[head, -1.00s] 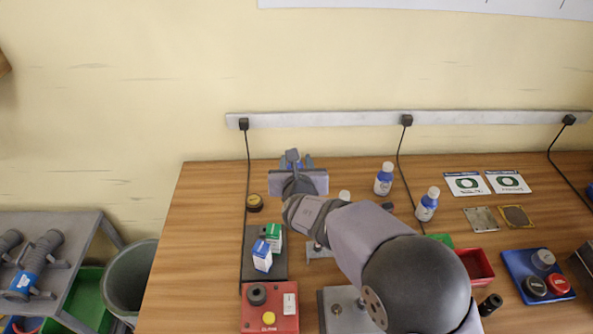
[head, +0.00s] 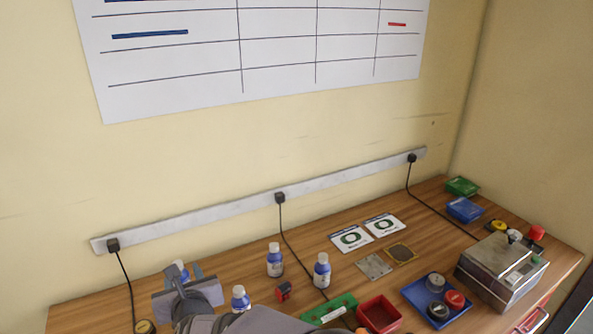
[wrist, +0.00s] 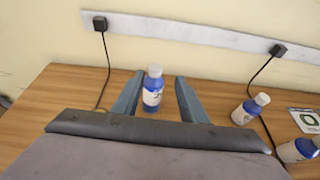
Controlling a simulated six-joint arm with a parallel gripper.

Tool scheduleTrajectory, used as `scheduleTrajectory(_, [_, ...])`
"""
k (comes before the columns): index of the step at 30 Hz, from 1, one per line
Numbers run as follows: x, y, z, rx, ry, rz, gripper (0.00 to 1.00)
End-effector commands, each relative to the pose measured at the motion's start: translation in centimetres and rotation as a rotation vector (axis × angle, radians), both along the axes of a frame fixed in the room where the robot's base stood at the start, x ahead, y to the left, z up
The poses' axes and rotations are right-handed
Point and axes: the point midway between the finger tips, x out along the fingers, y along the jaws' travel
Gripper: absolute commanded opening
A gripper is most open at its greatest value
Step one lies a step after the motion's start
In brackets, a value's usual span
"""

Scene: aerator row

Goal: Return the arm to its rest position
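My gripper (head: 184,276) is over the back left of the wooden table. In the wrist view my gripper (wrist: 159,77) has its two blue-grey fingers apart, with gaps on both sides of a blue-and-white bottle (wrist: 153,90) seen between them. That bottle (head: 181,267) is partly hidden behind my gripper in the head view. I cannot tell how far it is from the fingertips. My arm reaches in from the bottom edge of the head view.
More blue-and-white bottles (head: 275,262) stand right of my gripper. A red tray (head: 379,314), a blue tray with round parts (head: 436,299) and a metal box (head: 503,269) are farther right. A power strip (head: 230,207) with hanging cords runs along the wall.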

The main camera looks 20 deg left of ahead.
Motion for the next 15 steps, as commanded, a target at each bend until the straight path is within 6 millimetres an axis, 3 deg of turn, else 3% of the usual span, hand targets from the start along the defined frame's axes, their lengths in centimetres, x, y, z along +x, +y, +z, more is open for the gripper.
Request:
scheduleTrajectory(5, [3.7, -4.4, 1.3, 0.06, 0.085, -0.167, 0.39])
scheduleTrajectory(8, [6.7, -9.0, 2.2, 0.123, 0.167, -0.332, 0.39])
scheduleTrajectory(12, [10.5, -17.7, 3.1, 0.248, 0.302, -0.629, 0.39])
scheduleTrajectory(15, [12.0, -24.4, 3.5, 0.355, 0.396, -0.861, 0.39])
